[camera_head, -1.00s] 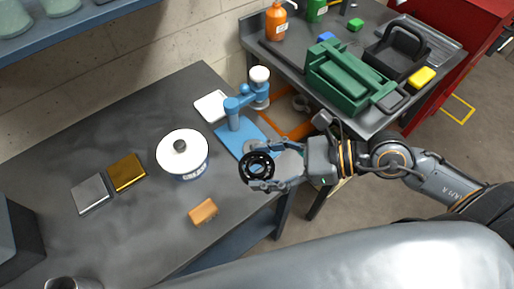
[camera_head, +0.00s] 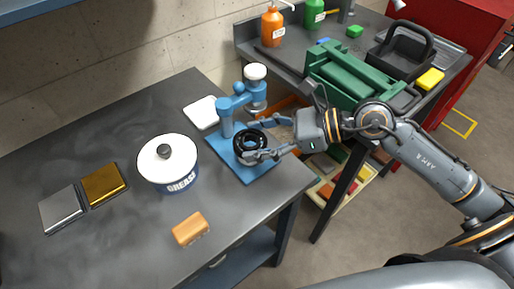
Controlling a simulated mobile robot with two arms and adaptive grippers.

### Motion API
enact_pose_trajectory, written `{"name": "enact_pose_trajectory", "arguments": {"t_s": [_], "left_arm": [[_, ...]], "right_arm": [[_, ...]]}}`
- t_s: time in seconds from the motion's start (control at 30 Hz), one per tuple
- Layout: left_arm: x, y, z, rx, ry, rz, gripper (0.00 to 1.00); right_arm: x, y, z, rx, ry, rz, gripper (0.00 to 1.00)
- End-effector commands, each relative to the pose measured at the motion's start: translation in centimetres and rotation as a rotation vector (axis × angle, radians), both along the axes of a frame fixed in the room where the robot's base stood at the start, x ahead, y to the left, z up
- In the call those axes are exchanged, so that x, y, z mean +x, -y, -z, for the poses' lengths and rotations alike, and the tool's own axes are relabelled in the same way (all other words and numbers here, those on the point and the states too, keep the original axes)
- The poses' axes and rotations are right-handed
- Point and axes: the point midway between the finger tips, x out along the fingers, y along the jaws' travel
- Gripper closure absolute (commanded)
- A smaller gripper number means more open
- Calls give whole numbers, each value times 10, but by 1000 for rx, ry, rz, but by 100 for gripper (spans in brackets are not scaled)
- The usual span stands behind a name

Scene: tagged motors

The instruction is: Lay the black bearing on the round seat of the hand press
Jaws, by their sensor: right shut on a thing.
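The black bearing (camera_head: 240,144) is a black ring held between the fingers of my right gripper (camera_head: 262,140), which is shut on it. The blue hand press (camera_head: 227,122) stands at the right end of the dark table, with its base plate (camera_head: 257,174) below and around the bearing in the picture. The round seat is hidden behind the bearing and fingers. I cannot tell whether the bearing touches the seat or is held above it. My left gripper is not in view.
A white-lidded grease tub (camera_head: 167,162), an orange-brown block (camera_head: 190,229), a gold box (camera_head: 103,184) and a silver box (camera_head: 61,209) lie left of the press. A white dish (camera_head: 201,113) sits behind it. A second bench (camera_head: 290,67) stands at the right.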

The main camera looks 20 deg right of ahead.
Motion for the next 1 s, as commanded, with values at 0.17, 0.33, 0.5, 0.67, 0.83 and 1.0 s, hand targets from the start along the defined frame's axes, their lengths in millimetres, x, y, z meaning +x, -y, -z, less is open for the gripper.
{"name": "enact_pose_trajectory", "arguments": {"t_s": [0.17,0.33,0.5,0.67,0.83,1.0], "left_arm": [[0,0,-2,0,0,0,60],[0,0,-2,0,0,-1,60],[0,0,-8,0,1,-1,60],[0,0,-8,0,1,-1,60],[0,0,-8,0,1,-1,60],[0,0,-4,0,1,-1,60]], "right_arm": [[20,5,23,4,0,2,77],[28,7,34,4,1,1,77],[30,7,57,4,-2,1,77],[30,7,67,2,3,-1,77],[30,7,67,0,4,0,77],[30,8,71,-1,2,-1,31]]}}
